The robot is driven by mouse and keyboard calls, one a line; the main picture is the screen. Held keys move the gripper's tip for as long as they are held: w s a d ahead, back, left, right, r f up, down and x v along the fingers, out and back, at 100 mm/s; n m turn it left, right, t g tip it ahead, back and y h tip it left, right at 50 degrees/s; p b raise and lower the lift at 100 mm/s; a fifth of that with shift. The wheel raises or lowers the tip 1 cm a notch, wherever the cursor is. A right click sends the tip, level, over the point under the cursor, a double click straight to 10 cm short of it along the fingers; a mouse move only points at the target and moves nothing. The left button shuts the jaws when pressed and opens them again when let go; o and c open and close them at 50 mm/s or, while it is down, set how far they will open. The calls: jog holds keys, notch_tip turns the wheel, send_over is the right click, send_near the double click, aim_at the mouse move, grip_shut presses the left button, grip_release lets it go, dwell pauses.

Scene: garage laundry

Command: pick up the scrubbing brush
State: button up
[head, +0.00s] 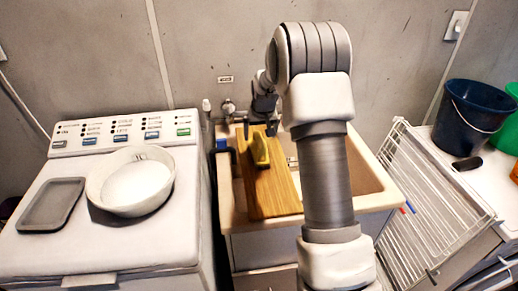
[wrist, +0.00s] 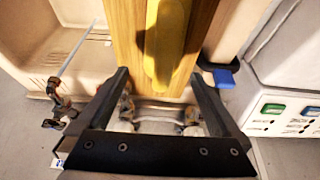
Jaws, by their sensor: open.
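A long yellow object (head: 260,148), which looks like the scrubbing brush, lies lengthwise on a wooden board (head: 274,191) laid across the sink. In the wrist view the yellow brush (wrist: 166,38) runs from the top edge down to a rounded end between my fingers. My gripper (head: 262,127) is over the board's far end, near the brush. In the wrist view my gripper (wrist: 160,78) is open, one finger on each side of the board, with nothing held. The height gap between fingers and brush is hard to judge.
The sink (head: 365,180) has a tap (head: 228,108) behind it. A blue item (head: 221,144) is at its left rim. Left is a white washer with a white bowl (head: 131,186) and a grey tray (head: 51,204). Right are a wire rack (head: 430,200) and a dark bucket (head: 467,118).

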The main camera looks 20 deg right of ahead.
jog(key=shift+a+x, duration=0.15)
jog(key=shift+x, duration=1.35)
jog(key=shift+a+x, duration=0.1)
jog(key=shift+x, duration=1.4)
jog(key=shift+s+f, duration=0.1)
jog(key=c, duration=1.5)
jog(key=shift+r, duration=0.6)
jog(key=r, duration=0.1)
jog(key=d+r, duration=0.1)
jog(key=r, duration=0.1)
jog(key=shift+s+d+r, duration=0.15)
jog(key=shift+s+r, duration=0.2)
jog(key=shift+r, duration=0.05)
jog(key=s+d+r, duration=0.4)
jog(key=d, duration=0.1)
jog(key=s+d+r, duration=0.2)
jog(key=d, duration=0.1)
jog(key=shift+s+b, duration=0.15)
jog(key=shift+b, duration=0.15)
